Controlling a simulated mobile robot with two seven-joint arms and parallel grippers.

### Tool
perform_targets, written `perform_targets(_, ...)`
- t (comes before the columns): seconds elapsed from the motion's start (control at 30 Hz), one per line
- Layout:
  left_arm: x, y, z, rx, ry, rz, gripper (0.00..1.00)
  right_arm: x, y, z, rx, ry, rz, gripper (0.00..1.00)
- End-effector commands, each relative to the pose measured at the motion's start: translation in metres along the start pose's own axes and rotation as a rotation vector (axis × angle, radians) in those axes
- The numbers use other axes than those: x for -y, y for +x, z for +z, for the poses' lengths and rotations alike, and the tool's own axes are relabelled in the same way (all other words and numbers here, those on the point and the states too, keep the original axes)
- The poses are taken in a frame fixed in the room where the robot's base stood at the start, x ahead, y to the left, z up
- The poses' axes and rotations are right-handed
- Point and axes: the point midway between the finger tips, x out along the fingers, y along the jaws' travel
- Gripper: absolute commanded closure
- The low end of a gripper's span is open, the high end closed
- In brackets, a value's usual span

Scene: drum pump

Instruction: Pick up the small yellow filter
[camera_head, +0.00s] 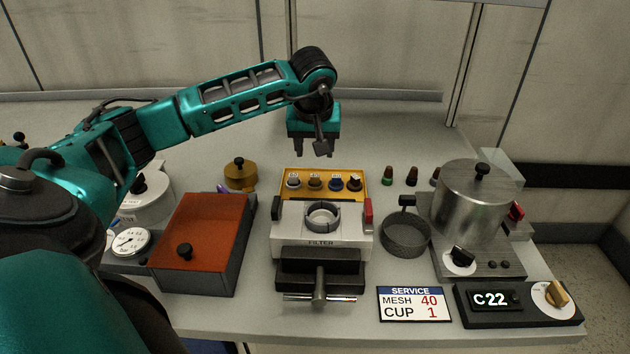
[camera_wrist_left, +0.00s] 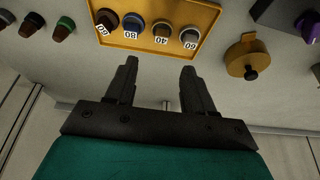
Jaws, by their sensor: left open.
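An orange-yellow tray (camera_head: 325,174) holds several small round filters in a row behind the filter housing. The filter with the tan-yellow top (camera_head: 315,184) is second from the left; it also shows in the left wrist view (camera_wrist_left: 162,30), behind a tag reading 40.
The filter housing (camera_head: 310,244) with a ring stands in front of the tray. A yellow-brown knobbed pot (camera_head: 240,174), a red-lidded box (camera_head: 203,235), a mesh cup (camera_head: 404,238) and a steel pot (camera_head: 474,205) surround it. A sign (camera_head: 413,304) reads MESH 40, CUP 1.

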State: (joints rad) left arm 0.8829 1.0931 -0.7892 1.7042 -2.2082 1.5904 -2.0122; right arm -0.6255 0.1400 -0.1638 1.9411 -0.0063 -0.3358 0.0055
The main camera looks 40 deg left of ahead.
Motion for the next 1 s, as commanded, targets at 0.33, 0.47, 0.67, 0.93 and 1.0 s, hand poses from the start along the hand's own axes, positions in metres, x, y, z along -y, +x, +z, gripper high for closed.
perform_targets(0.33, 0.000, 0.043, 0.001, 0.000, 0.001, -0.001, 0.47, -0.001, 0.000, 0.003, 0.003, -0.004, 0.001, 0.00)
perform_targets(0.47, 0.001, 0.058, 0.005, 0.003, 0.001, -0.002, 0.47, -0.001, 0.000, 0.002, 0.003, -0.004, 0.001, 0.00)
perform_targets(0.67, 0.001, 0.087, 0.008, 0.002, 0.000, -0.001, 0.47, -0.002, 0.000, 0.002, 0.003, -0.004, 0.001, 0.00)
perform_targets(0.93, 0.001, 0.094, 0.007, -0.001, 0.001, 0.000, 0.47, -0.002, 0.000, 0.002, 0.003, -0.004, 0.002, 0.00)
perform_targets(1.0, 0.001, 0.094, 0.007, 0.000, 0.001, 0.000, 0.48, -0.002, 0.000, 0.002, 0.003, -0.004, 0.002, 0.00)
